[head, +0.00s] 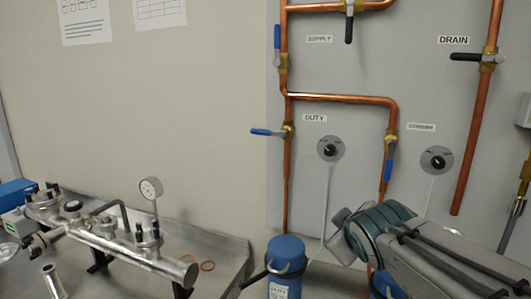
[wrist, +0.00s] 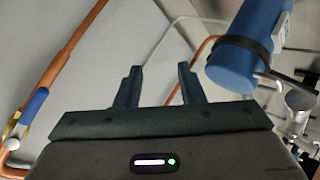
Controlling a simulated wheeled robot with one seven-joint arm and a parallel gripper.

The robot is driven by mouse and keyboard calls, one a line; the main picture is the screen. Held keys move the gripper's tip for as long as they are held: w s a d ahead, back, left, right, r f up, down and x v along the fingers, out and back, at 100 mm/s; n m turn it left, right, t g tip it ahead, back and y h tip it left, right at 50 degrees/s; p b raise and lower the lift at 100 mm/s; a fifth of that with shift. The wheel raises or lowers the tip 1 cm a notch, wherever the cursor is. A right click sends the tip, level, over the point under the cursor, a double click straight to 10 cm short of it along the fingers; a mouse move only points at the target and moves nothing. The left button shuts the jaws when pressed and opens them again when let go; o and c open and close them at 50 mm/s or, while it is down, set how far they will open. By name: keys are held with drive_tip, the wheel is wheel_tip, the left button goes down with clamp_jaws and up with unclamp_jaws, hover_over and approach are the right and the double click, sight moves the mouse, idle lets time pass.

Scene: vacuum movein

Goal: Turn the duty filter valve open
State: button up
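The standby valve's blue lever (head: 388,163) hangs down along its pipe. Round black-knobbed dials (head: 329,149) are on the panel. A blue filter housing (head: 287,254) stands below the duty pipe. A metal bench with a steel manifold (head: 120,246) is at the lower left.

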drive_tip(key=w+a+r+n+t+y+b, duration=0.3)
drive_tip(key=w+a+r+n+t+b, duration=0.15)
drive_tip(key=r+n, duration=0.2)
drive_tip(key=n+t+y+b, duration=0.25)
drive_tip(key=n+y, duration=0.35)
drive_tip(key=n, duration=0.4)
approach(263, 134)
drive_tip(key=p+x, duration=0.1)
drive_tip(key=x, duration=1)
drive_tip(key=shift+w, duration=0.1)
